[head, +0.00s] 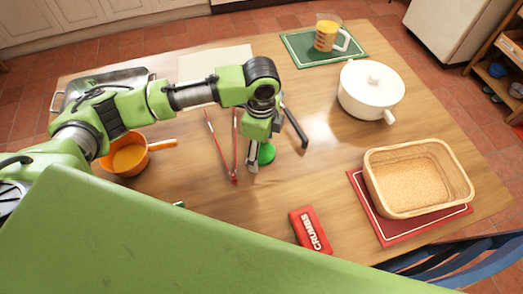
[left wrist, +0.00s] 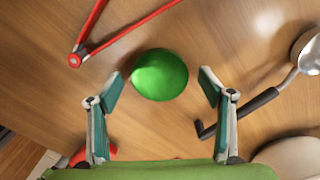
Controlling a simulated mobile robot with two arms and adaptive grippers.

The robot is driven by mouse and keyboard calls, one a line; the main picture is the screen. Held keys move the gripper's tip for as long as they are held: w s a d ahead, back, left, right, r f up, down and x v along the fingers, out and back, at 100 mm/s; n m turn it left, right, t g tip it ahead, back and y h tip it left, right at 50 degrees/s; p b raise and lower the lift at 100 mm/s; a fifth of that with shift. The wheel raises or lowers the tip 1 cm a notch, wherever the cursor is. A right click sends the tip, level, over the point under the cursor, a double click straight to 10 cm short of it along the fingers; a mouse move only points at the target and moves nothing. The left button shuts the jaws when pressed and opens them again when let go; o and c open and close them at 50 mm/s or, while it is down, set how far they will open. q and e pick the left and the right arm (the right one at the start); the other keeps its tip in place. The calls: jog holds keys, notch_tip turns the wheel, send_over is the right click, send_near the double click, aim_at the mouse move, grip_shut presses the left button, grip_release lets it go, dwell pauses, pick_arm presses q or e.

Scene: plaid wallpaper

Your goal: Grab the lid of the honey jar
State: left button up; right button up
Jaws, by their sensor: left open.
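A round, smooth green object (head: 266,153), perhaps the honey jar's lid, is on the wooden table, partly behind my left gripper (head: 256,163) in the head view. In the left wrist view the green object (left wrist: 160,75) lies between the two spread fingers of my left gripper (left wrist: 161,82), with gaps on both sides. That gripper is open and empty. I cannot tell whether a jar is under the green object, and no other honey jar is clear to see. My right gripper is not in view.
Red tongs (head: 221,150) lie left of the green object; a black-handled ladle (left wrist: 252,108) lies right of it. An orange pan (head: 128,157), white pot (head: 371,92), basket (head: 419,178) and red crumbs box (head: 310,229) stand around. The wood between the box and pot is clear.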

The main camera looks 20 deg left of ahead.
pick_arm(q)
jog(key=c, duration=0.8)
jog(key=shift+c, duration=0.2)
jog(key=shift+r, duration=0.15)
